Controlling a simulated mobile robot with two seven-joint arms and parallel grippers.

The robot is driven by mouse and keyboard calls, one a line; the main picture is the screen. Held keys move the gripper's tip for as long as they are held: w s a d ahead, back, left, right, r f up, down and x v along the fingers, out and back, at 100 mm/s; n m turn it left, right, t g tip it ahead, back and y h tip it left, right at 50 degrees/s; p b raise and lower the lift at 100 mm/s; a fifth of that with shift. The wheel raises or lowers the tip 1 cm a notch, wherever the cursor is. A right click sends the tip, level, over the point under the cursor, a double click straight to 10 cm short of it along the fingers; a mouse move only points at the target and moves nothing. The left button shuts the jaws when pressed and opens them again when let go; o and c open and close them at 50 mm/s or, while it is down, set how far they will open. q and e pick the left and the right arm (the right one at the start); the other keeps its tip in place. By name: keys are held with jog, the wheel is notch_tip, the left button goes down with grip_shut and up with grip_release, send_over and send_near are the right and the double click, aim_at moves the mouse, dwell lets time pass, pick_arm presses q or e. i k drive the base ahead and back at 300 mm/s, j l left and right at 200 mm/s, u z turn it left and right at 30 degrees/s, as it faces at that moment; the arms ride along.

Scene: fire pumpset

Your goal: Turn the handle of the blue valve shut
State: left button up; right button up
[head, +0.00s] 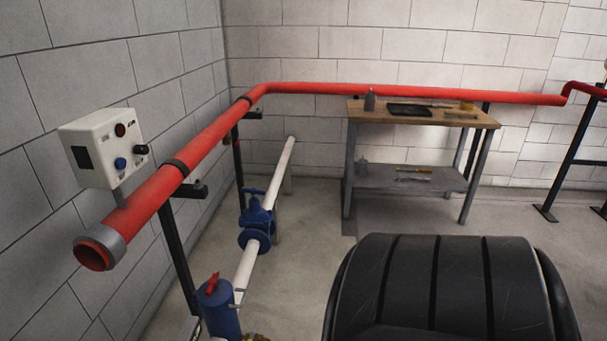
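The blue valve (257,220) sits on a thin white pipe that runs low along the left wall. Its small blue handle (253,192) is on top of the valve body. How far the handle is turned cannot be told at this size. Nothing touches the valve. Neither of my grippers shows in the head view.
A red pipe (325,88) on black stands runs above and behind the valve. A white control box (104,148) is at left. A workbench (440,116) stands behind. A black ribbed shape, unclear, fills the lower right.

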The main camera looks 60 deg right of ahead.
aim_at(253, 192)
jog(key=z, duration=1.65)
jog(key=i+l+z, duration=0.55)
jog(key=i+l, duration=0.15)
jog(key=i+l+z, duration=0.35)
jog(key=i, duration=0.3)
jog(key=i+u, duration=0.3)
jog(key=i, duration=0.15)
jog(key=i+u, duration=0.3)
jog(key=i, duration=0.2)
jog(key=i+l+u, duration=0.3)
jog(key=i, duration=0.15)
